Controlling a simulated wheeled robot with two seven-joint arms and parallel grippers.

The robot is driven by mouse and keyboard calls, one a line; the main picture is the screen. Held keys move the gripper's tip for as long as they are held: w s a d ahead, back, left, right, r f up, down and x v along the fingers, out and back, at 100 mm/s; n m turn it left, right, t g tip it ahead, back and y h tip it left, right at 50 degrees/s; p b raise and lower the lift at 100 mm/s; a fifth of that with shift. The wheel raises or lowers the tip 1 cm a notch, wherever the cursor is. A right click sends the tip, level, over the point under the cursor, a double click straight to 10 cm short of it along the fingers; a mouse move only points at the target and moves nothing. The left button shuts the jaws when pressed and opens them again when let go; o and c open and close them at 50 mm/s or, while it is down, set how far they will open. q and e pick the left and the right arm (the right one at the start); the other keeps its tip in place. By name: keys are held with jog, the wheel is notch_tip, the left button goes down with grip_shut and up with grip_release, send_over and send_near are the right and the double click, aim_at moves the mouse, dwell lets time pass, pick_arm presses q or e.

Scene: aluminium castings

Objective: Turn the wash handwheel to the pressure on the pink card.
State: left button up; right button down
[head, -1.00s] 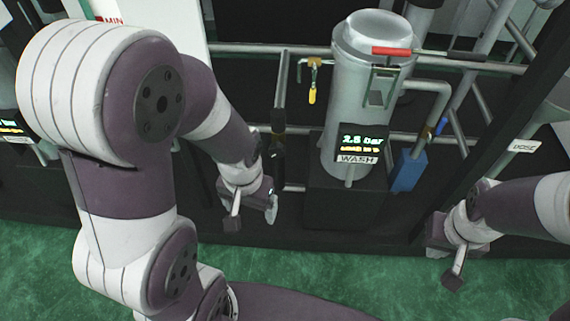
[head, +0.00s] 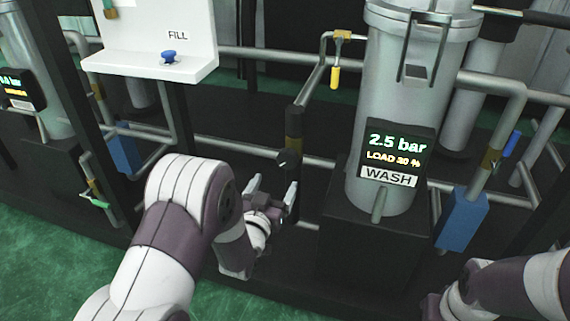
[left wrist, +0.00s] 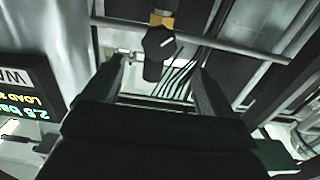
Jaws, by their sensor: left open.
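A dark round knob (head: 289,160), which looks like the wash handwheel, sits on a black valve body left of the WASH vessel (head: 405,110). The vessel's display (head: 396,148) reads 2.5 bar, with a smaller LOAD line below. My left gripper (head: 272,192) is open and empty, just below and in front of the knob, fingers pointing toward it. In the left wrist view the knob (left wrist: 158,42) with a pale mark lies between and beyond the fingertips, apart from them. My right arm (head: 515,290) enters at the lower right; its gripper is mostly cut off. I see no pink card.
A white FILL panel (head: 150,45) with a blue knob (head: 169,56) stands at upper left. A yellow-handled valve (head: 336,72) hangs above the dark knob. A blue block (head: 461,218) and grey pipes flank the vessel. Green floor (head: 45,265) is clear at lower left.

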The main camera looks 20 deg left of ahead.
aim_at(286, 163)
pick_arm(q)
jog(key=w+b, duration=0.1)
jog(key=w, duration=0.4)
jog(key=w+b, duration=0.2)
jog(key=w, duration=0.3)
jog(key=shift+w+d+f+b, duration=0.15)
jog(key=shift+w+d+b, duration=0.05)
jog(key=shift+w+b, duration=0.15)
jog(key=shift+w, duration=0.2)
jog(key=c, duration=1)
